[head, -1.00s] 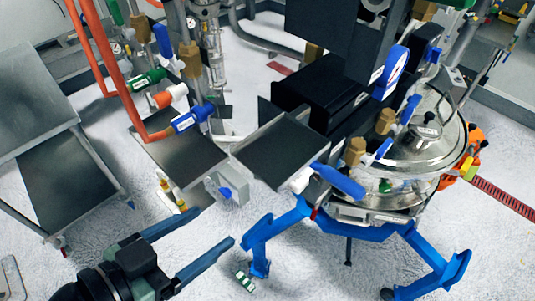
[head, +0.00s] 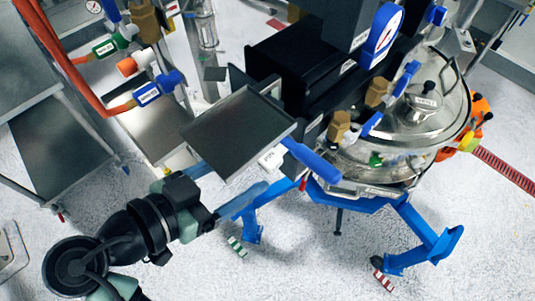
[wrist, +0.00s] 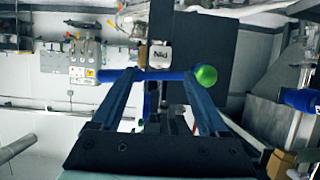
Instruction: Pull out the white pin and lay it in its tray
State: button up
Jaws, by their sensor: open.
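The white pin (head: 270,158) is a small white labelled block at the front edge of the sifter, beside the dark square tray (head: 232,140) and left of a blue lever (head: 312,160). In the wrist view the pin's white face (wrist: 160,55) shows upside-down lettering, just beyond and between the fingertips. My gripper (head: 234,178) is open, with two blue fingers spread near the tray's front edge. In the wrist view my gripper (wrist: 160,78) is empty. I cannot tell how deep the pin sits.
A blue bar with a green round end (wrist: 207,76) crosses the wrist view close to the fingertips. The steel sifter (head: 425,120) stands on blue legs (head: 420,230) at right. Orange pipes with valves (head: 140,95) stand at left. The floor in front is mostly clear.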

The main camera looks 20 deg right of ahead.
aim_at(266, 159)
jog(key=p+x, duration=0.2)
jog(key=x, duration=0.4)
jog(key=shift+d+r, duration=0.1)
jog(key=shift+w+d+f, duration=0.15)
jog(key=shift+d+f, duration=0.2)
jog(key=shift+d, duration=0.2)
grip_shut()
jog(key=s+a, duration=0.3)
jog(key=a, duration=0.5)
jog(key=shift+a+b, duration=0.3)
jog(key=shift+b, duration=0.1)
dwell(3.1)
